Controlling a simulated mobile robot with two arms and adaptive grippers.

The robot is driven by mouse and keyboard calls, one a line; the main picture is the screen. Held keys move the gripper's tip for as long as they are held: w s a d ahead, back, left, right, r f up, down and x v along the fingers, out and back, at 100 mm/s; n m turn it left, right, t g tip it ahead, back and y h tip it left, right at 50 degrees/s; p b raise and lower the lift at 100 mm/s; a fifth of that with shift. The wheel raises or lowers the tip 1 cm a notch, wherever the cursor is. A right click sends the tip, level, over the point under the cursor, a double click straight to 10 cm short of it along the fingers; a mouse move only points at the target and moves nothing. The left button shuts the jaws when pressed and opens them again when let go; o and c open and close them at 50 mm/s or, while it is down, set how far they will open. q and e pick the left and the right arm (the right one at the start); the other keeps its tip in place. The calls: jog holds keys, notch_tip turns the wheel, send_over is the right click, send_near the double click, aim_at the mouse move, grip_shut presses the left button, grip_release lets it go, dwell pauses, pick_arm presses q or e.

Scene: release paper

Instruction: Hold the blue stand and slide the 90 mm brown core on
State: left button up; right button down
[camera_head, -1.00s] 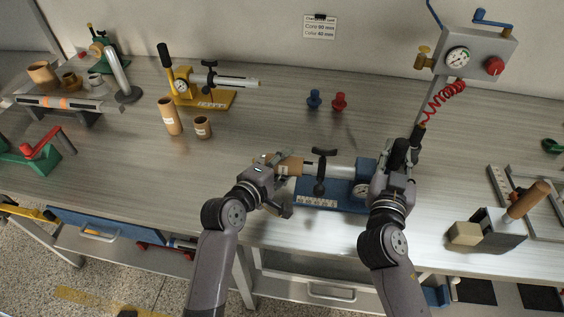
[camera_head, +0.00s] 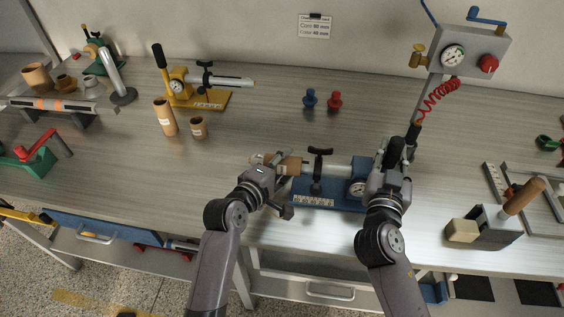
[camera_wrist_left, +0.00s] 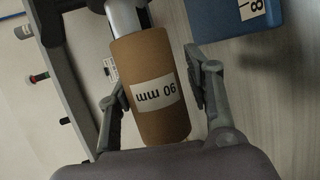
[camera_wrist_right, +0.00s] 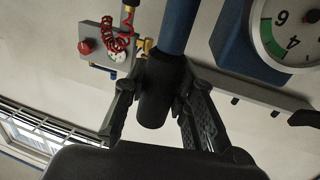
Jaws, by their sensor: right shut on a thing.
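The brown core (camera_head: 290,165), labelled 90 mm in the left wrist view (camera_wrist_left: 150,65), lies sideways at the left end of the blue stand's silver shaft (camera_head: 334,170). Its near end meets the shaft; how far it sits on is hidden. My left gripper (camera_wrist_left: 158,90) has its fingers on either side of the core, with a narrow gap on the right. The blue stand (camera_head: 336,201) has a gauge and a black T-handle. My right gripper (camera_wrist_right: 155,100) is shut on the black grip (camera_wrist_right: 156,85) of the stand's blue lever.
A yellow stand (camera_head: 208,98), a tall core (camera_head: 165,118) and a short core (camera_head: 198,128) stand at the back left. Blue and red plugs (camera_head: 322,99) stand behind. A grey block with a wooden handle (camera_head: 488,225) is at right.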

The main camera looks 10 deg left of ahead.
pick_arm(q)
jog(key=shift+o, duration=1.4)
jog(key=shift+s+d+r+n, duration=0.1)
jog(key=shift+d+r+n, duration=0.05)
jog(key=shift+d, duration=0.35)
jog(key=shift+s+d+r+n, duration=0.1)
jog(key=shift+d+n, duration=0.05)
jog(key=shift+d, duration=0.35)
jog(key=v, duration=0.2)
jog(key=a+v, duration=0.1)
jog(key=v, duration=0.2)
jog(key=a+v, duration=0.1)
jog(key=v, duration=0.2)
jog(key=shift+w+f, duration=0.15)
jog(key=shift+f, duration=0.05)
jog(key=shift+c, duration=0.2)
